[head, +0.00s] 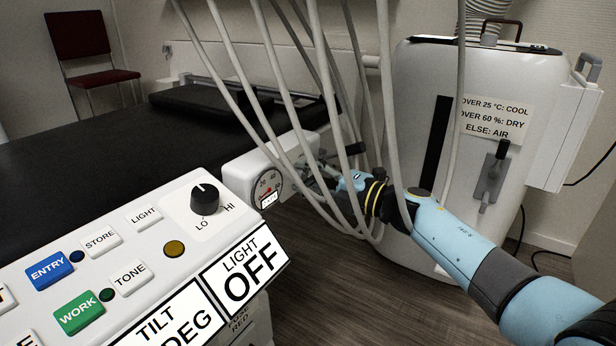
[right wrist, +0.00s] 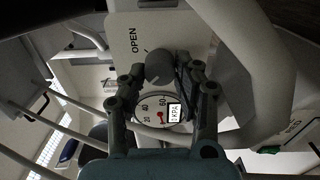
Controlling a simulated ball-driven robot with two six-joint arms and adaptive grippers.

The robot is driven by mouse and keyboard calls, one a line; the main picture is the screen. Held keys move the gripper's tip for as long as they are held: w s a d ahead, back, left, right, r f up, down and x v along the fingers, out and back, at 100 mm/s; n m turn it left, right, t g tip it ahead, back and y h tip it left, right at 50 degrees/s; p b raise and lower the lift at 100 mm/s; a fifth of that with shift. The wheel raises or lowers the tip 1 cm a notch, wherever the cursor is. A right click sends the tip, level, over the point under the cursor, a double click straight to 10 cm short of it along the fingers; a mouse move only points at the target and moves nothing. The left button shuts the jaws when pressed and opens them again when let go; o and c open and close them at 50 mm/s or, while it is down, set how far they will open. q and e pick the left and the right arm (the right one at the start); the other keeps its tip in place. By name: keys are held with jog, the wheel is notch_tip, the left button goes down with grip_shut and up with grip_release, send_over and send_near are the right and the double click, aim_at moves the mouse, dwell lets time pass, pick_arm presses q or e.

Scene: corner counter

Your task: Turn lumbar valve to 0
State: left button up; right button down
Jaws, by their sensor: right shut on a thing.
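The lumbar valve looks to be the dark round knob (right wrist: 158,66) on a pale panel, with OPEN printed beside it in the right wrist view. My right gripper (right wrist: 159,80) has its fingers on either side of this knob and is shut on it. Just below the knob in that view is a round gauge (right wrist: 146,112) with a red needle and a small KPA display; its exact reading is too small to tell. In the head view the gauge (head: 262,189) faces me on a white housing, and my right gripper (head: 318,170) is behind hoses. My left gripper is out of view.
Several pale hoses (head: 285,95) hang in front of my right gripper. A white control panel (head: 150,215) with buttons and a LO/HI dial fills the lower left. A black padded couch (head: 75,150) lies behind. A white cabinet (head: 415,130) stands right of the hoses.

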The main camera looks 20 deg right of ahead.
jog(key=shift+f, duration=0.1)
jog(key=c, duration=1.2)
grip_release()
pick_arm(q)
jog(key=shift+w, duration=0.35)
pick_arm(e)
jog(key=shift+o, duration=1.2)
jog(key=shift+s+d, duration=0.1)
jog(key=shift+s, duration=0.05)
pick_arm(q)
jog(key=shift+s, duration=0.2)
pick_arm(e)
jog(key=v, duration=1.1)
jog(key=shift+s+d, duration=0.25)
